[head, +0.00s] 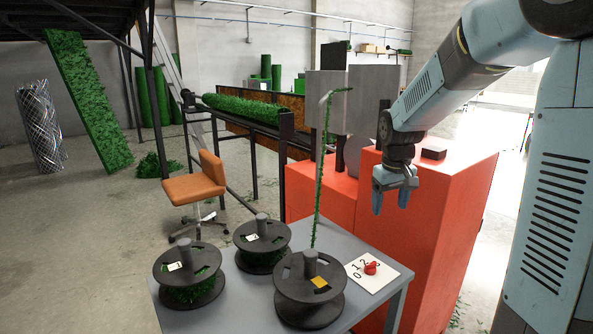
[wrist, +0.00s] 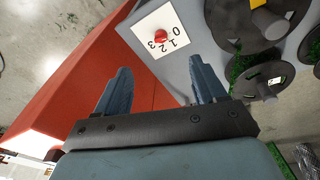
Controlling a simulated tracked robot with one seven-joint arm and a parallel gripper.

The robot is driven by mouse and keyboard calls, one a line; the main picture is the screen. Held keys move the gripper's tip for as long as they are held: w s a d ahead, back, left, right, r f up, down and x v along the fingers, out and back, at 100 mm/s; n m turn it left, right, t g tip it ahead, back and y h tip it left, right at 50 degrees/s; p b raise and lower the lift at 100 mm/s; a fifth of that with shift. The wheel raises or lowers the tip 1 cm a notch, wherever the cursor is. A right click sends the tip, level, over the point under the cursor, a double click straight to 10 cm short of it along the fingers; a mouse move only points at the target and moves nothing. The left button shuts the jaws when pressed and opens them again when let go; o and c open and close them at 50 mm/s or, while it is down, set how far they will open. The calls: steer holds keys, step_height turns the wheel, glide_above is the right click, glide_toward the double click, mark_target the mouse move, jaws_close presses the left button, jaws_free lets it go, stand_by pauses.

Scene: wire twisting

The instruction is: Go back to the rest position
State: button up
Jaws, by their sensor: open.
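My gripper (head: 391,198) hangs from the blue-grey arm in the head view, in front of the red machine cabinet (head: 430,215) and above the back right of the grey table (head: 241,288). Its two fingers are apart with nothing between them. In the wrist view the open gripper (wrist: 163,82) points toward a white card (wrist: 148,22) with numbers and a red knob (wrist: 161,36). The card and knob lie on the table, apart from the fingers. Several dark spools (head: 309,292) stand on the table.
An orange chair (head: 196,183) stands behind the table at left. A green roll (head: 243,108) lies on a black frame (head: 287,125) at the back. A green panel (head: 88,100) leans at far left. The floor at left (head: 60,250) is clear.

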steer(key=s+r+m+t, duration=0.1)
steer(key=s+r, duration=0.3)
steer(key=s, duration=0.9)
steer(key=s+r+m+t, duration=0.2)
steer(key=s+r, duration=0.2)
steer(key=s, duration=0.9)
steer(key=shift+a+r+t+y, duration=0.3)
steer(key=shift+a, duration=0.1)
